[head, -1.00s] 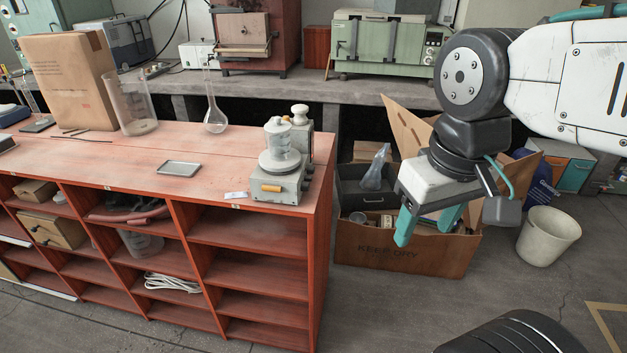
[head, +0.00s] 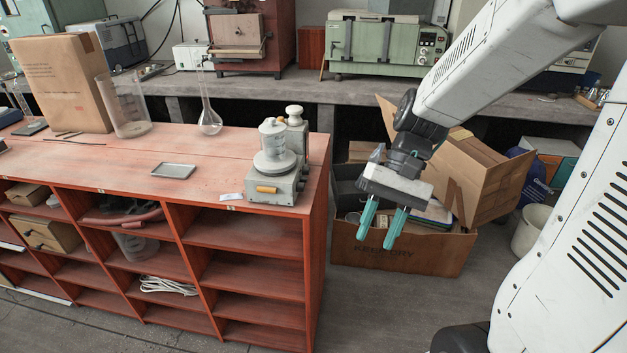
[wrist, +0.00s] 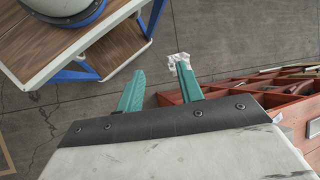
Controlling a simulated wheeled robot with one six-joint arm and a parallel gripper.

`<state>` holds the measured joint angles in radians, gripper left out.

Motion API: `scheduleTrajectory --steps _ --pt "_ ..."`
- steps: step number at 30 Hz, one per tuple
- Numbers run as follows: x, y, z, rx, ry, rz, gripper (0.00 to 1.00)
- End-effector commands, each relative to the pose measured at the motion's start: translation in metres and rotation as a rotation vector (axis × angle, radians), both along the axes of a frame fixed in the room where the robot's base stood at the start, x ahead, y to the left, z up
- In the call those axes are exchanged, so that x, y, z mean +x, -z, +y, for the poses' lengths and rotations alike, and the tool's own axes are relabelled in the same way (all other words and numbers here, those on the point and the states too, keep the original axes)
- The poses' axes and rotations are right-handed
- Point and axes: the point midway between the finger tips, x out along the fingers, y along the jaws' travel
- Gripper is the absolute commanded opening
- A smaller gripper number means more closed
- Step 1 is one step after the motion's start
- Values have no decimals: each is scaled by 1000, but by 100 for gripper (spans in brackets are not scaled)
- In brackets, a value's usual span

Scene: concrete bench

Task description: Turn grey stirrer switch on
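The grey stirrer (head: 276,178) stands at the right end of the red-brown bench top. The stirrer is not seen in the wrist view.
The red shelf bench (head: 240,268) has a small grey tray (head: 173,171), a flask (head: 208,118) and a large glass beaker (head: 127,108) on top. A cardboard box (head: 400,255) is on the floor behind my gripper. A wheeled cart (wrist: 122,40) shows in the wrist view.

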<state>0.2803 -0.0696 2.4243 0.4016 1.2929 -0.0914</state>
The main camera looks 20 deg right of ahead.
Motion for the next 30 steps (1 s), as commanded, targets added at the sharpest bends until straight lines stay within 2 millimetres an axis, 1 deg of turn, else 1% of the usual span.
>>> scheduleTrajectory --steps 1,5,6,8,11,15,19,21,23,24,27,30 --pt "11 10 1 63 45 37 37" --pt "42 29 4 236 167 94 37" --pt "53 36 5 290 209 105 37" --pt "70 46 4 373 272 117 37" --pt "101 63 0 512 389 117 37" --pt "147 90 -14 696 564 72 37" --pt "189 109 -32 838 714 -25 37" --pt "211 112 -42 897 775 -101 37" --pt "227 107 -48 934 805 -171 37" --pt "236 101 -52 951 817 -220 37" --pt "249 91 -58 983 832 -310 37" --pt "251 89 -54 989 816 -342 37"
